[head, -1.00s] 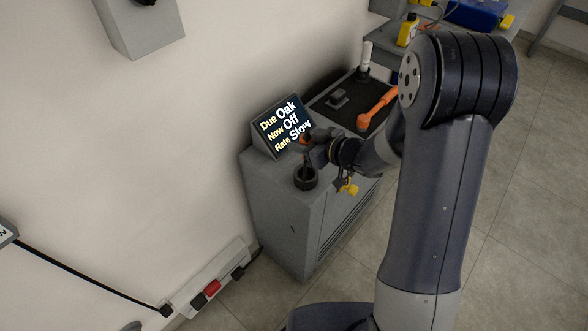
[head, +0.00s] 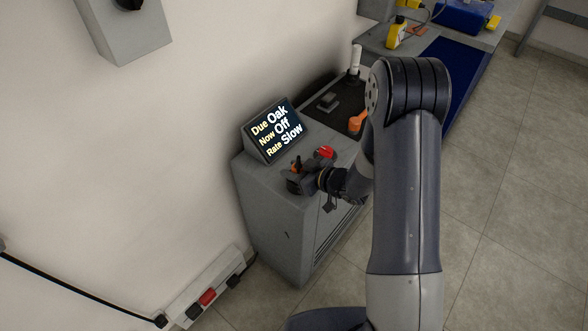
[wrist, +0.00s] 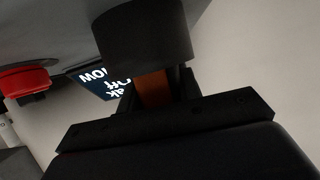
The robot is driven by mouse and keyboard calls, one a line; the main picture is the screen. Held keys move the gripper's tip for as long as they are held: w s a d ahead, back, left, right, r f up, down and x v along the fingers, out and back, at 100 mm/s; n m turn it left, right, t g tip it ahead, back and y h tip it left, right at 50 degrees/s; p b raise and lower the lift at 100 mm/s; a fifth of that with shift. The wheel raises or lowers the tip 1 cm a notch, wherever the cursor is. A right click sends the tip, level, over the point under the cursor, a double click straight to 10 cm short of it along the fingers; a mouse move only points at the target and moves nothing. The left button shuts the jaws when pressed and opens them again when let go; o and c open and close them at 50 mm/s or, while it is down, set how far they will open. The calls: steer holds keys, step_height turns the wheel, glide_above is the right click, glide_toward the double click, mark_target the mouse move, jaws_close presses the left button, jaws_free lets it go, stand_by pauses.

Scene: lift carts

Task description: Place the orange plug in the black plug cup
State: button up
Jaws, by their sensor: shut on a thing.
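My gripper (head: 303,178) is shut on the orange plug (wrist: 154,89), which shows between the dark fingers in the wrist view. In the head view a small orange bit of the plug (head: 296,167) shows above the fingers. The black plug cup (head: 294,187) stands on the front corner of the grey cabinet, partly hidden by my gripper. In the wrist view the cup (wrist: 140,35) is the dark cylinder right against the plug. The plug's lower end is hidden, so I cannot tell how far it sits in the cup.
A lit display (head: 274,130) stands behind the cup on the grey cabinet (head: 277,222). A red button (head: 326,152) is close to my gripper and shows in the wrist view (wrist: 25,80). A black tray with an orange-handled item (head: 357,122) lies farther back. A power strip (head: 205,298) is below left.

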steer(key=shift+f, duration=0.2)
steer(key=o, duration=1)
steer(key=shift+r, duration=0.1)
steer(key=shift+r, duration=0.2)
steer(key=v, duration=1.2)
